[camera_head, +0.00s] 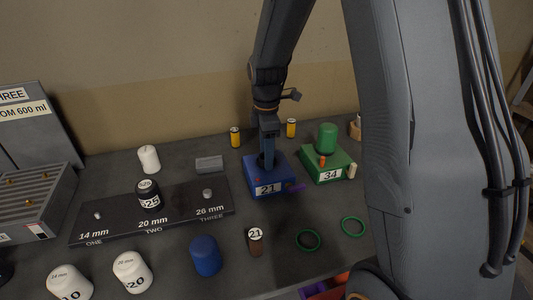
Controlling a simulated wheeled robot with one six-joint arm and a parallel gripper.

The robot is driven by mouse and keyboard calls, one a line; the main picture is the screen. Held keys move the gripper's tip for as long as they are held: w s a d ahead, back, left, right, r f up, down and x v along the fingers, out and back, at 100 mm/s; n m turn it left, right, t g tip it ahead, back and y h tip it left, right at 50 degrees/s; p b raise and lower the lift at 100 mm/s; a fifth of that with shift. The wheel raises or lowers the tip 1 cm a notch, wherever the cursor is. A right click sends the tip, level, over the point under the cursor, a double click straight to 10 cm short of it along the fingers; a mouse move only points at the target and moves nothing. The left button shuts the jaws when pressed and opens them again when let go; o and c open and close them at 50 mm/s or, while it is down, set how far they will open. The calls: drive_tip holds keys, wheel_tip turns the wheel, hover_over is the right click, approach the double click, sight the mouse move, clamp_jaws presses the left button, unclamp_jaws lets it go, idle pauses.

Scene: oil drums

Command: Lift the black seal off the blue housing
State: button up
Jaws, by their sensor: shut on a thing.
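The blue housing (267,188) is a square block with a white "21" label and stands on the workbench right of the picture's middle. My gripper (267,161) points straight down at the top of this housing and is shut at its round opening. The black seal is too small and dark to make out apart from the fingers, which hide the opening; the fingers are shut on it there. I cannot tell whether it is clear of the housing.
A green housing (327,170) labelled 34 with a green cap (327,138) stands close on the right. Two green rings (308,240) lie in front.

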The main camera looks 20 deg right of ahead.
drive_tip(key=shift+r+p, duration=1.05)
idle(0.6)
drive_tip(key=shift+r+p, duration=1.3)
drive_tip(key=shift+r, duration=0.3)
